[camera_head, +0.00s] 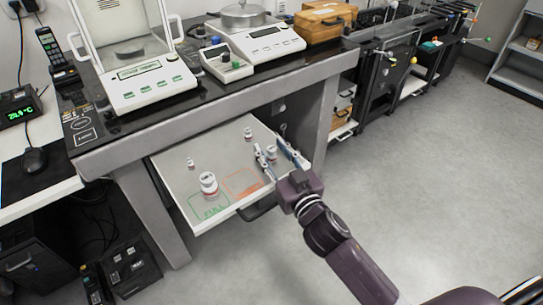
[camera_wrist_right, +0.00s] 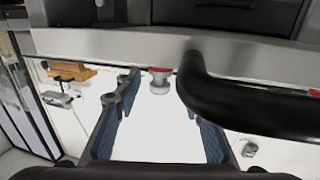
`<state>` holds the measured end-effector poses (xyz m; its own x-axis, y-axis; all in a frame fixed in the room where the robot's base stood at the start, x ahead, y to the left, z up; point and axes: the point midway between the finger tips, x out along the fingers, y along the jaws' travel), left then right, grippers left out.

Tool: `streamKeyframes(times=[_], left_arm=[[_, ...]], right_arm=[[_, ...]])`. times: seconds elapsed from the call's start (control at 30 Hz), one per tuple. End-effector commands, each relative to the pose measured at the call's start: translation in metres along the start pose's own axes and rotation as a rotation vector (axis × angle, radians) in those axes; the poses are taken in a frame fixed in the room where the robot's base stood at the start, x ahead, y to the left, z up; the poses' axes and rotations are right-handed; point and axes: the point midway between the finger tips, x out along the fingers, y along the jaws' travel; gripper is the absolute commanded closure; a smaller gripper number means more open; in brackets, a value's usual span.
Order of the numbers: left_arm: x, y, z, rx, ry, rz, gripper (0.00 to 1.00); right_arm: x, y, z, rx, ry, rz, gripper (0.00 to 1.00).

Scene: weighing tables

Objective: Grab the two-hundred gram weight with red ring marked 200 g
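My right gripper (camera_head: 276,152) is over the right side of the pulled-out white drawer (camera_head: 178,185). Its two fingers are spread and empty. A small white weight (camera_head: 271,151) stands by the fingers, partly hidden by them. In the right wrist view a small weight with a red band (camera_wrist_right: 160,80) shows beyond and between the open fingers (camera_wrist_right: 163,105), apart from them. A larger white weight with a red ring (camera_head: 209,185) stands near the drawer's front left. Smaller weights stand at the left (camera_head: 191,164) and back (camera_head: 248,134). No mark is readable. My left gripper is not in view.
The drawer has a green "FULL" outline (camera_head: 209,207), an orange outline (camera_head: 243,183) and a dark front handle (camera_head: 258,207). The handle looms close in the right wrist view (camera_wrist_right: 245,105). Two balances (camera_head: 150,85) (camera_head: 262,40) stand on the table above. The floor at right is clear.

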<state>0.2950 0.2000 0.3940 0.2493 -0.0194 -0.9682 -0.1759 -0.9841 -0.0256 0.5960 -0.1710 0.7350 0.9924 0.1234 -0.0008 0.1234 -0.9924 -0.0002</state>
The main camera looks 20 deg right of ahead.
Motion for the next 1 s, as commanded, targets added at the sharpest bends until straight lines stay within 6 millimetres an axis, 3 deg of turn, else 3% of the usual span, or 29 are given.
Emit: streamKeyframes(times=[0.2, 0.53, 1.0], left_arm=[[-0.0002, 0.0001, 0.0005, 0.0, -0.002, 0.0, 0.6], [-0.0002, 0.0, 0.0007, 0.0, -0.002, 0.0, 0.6], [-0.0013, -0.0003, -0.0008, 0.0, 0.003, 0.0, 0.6]], right_arm=[[0.0006, 0.0, 0.0002, 0.0, -0.001, 0.0, 0.63], [0.0004, -0.0001, 0.0001, 0.0, 0.0, 0.0, 0.99], [0.0005, -0.0001, -0.0044, 0.0, 0.003, 0.0, 1.0]])
